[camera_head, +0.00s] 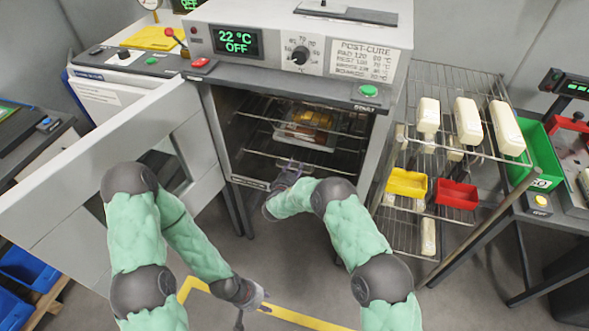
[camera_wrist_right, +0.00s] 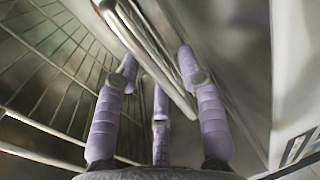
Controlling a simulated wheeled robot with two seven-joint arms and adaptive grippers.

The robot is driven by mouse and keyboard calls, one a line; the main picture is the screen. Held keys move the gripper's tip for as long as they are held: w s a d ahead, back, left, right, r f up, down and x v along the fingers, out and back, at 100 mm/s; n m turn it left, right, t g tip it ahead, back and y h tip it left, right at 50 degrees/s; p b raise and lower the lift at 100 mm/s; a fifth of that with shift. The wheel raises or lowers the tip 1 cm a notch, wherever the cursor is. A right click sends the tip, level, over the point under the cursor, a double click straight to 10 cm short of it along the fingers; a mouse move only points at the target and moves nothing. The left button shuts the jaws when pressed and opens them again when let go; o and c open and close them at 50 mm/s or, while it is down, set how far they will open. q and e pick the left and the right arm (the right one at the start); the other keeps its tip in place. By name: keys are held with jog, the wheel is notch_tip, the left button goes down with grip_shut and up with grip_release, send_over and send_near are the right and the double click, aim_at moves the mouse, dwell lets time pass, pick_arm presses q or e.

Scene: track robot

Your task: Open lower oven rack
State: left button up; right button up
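The oven (camera_head: 300,20) stands with its door (camera_head: 95,165) swung open to the left. Inside are wire racks, and the lower rack (camera_head: 262,156) has its front bar near the bottom of the opening. My right gripper (camera_head: 290,168) is at the oven mouth, at this front bar. In the right wrist view its purple fingers (camera_wrist_right: 158,62) are spread apart, with a metal rack bar (camera_wrist_right: 150,55) running diagonally between them; I cannot tell whether they touch it. My left gripper (camera_head: 252,302) hangs low over the floor, away from the oven; its finger state is unclear.
A tray with parts (camera_head: 308,126) is inside the oven. A wire shelf (camera_head: 450,155) to the right holds pale blocks, a yellow bin (camera_head: 407,182) and a red bin (camera_head: 456,193). Blue bins (camera_head: 28,268) are at lower left. The floor before the oven is clear.

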grip_shut()
jog(key=shift+s, duration=0.1)
